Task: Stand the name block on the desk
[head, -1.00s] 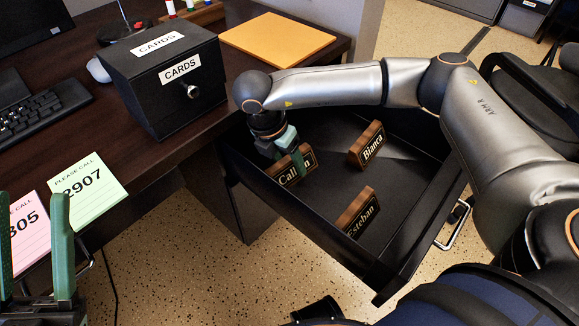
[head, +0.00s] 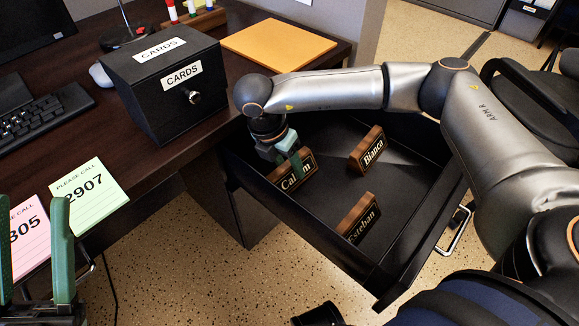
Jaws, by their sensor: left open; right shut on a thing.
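Three wooden name blocks with black plates stand in the open desk drawer (head: 400,185). The block marked "Callum" (head: 304,172), its lettering partly hidden by a finger, is near the drawer's left wall. My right gripper (head: 295,165) reaches down from above and is shut on it. I cannot tell whether the block is clear of the drawer floor. The "Bianca" block (head: 368,150) stands at the back and the "Esteban" block (head: 358,220) towards the front. The desk (head: 190,150) is on the left. My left gripper (head: 32,245) is open and empty at the lower left.
A black "CARDS" box (head: 150,95) stands on the desk near the drawer. An orange envelope (head: 278,42) lies behind it. A green note (head: 88,190) and a pink note (head: 28,235) are at the desk's front edge. Bare desk lies between box and notes.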

